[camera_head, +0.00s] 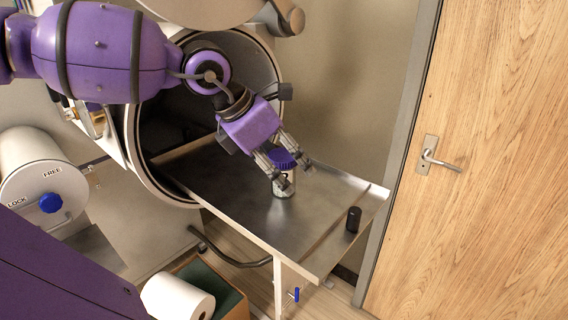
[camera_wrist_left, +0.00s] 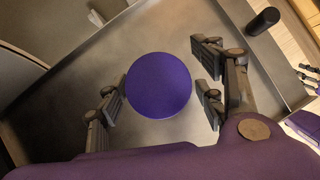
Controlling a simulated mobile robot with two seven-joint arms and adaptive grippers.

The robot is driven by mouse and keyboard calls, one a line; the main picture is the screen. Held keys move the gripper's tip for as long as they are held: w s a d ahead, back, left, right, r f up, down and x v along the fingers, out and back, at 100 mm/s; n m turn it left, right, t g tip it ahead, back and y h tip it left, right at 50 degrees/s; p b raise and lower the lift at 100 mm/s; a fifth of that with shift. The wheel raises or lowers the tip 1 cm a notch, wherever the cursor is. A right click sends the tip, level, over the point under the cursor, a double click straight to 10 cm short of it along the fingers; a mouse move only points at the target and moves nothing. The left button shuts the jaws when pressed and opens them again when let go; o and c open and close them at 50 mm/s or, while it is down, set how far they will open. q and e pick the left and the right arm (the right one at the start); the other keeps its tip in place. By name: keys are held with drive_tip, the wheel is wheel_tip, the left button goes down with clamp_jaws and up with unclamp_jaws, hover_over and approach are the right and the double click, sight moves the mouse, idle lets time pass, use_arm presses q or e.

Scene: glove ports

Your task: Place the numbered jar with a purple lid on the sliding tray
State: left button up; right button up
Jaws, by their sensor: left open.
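The jar (camera_head: 284,186) with a purple lid (camera_head: 282,160) stands upright on the metal sliding tray (camera_head: 240,204), which extends out of the round port. My left gripper (camera_head: 286,162) comes down over the jar with its fingers on either side of the lid.
A black knob (camera_head: 353,219) stands near the tray's right end. The round port (camera_head: 205,110) opens behind the tray. A white cylinder marked LOCK and FREE (camera_head: 40,168) is at the left. A paper roll (camera_head: 176,298) sits below. A wooden door (camera_head: 490,150) is at the right.

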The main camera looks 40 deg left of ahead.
use_arm(q)
drive_tip(key=p+v, duration=0.1)
drive_tip(key=v, duration=0.2)
drive_tip(key=p+v, duration=0.1)
drive_tip(key=v, duration=0.2)
drive_tip(key=shift+w+d+r, duration=0.15)
drive_tip(key=shift+w, duration=0.1)
drive_tip(key=p+v, duration=0.2)
drive_tip(key=v, duration=0.4)
drive_tip(key=shift+s, duration=0.25)
use_arm(e)
drive_tip(key=r, duration=0.2)
drive_tip(key=w+a+r, duration=0.1)
drive_tip(key=r, duration=0.1)
drive_tip(key=shift+w+r, duration=0.1)
drive_tip(key=shift+w+a+r, duration=0.2)
drive_tip(key=shift+w, duration=0.35)
drive_tip(key=shift+s, duration=0.15)
